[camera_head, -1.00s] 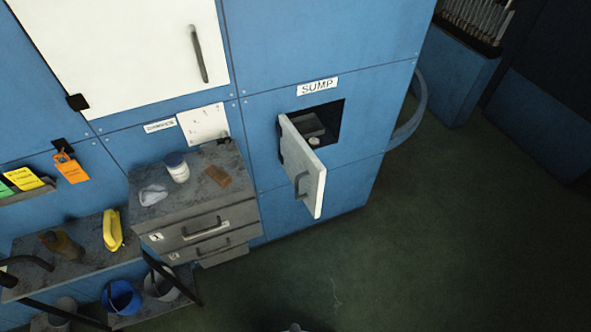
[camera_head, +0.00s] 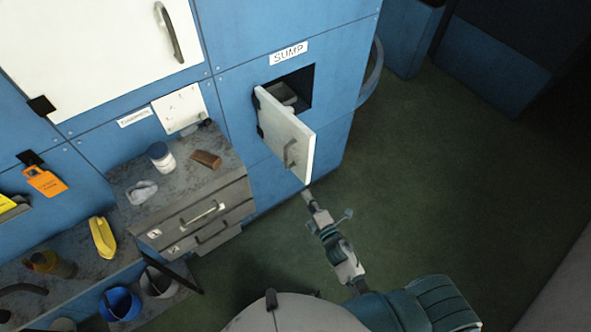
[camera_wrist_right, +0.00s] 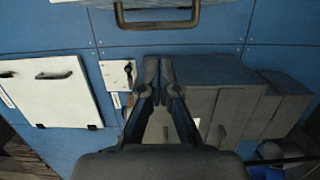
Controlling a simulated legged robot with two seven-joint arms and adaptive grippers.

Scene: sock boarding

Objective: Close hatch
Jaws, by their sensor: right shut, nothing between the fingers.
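The white hatch door (camera_head: 280,125) stands open, swung out from its left edge, in the head view. It has a grey handle (camera_head: 289,153) on its outer face. The dark square opening (camera_head: 301,85) behind it shows under the SUMP label (camera_head: 289,53), with something pale inside. My right gripper (camera_head: 307,194) is just below the door's lower free corner in the picture; whether it touches the door cannot be told. Its fingers are together and empty in the right wrist view (camera_wrist_right: 158,68). My left gripper is not in view.
A grey drawer unit (camera_head: 205,215) stands left of the hatch, with a white jar (camera_head: 162,158) and a brown block (camera_head: 206,159) on top. A lower shelf (camera_head: 75,270) holds a yellow object (camera_head: 102,238). The green floor (camera_head: 440,190) at right is clear.

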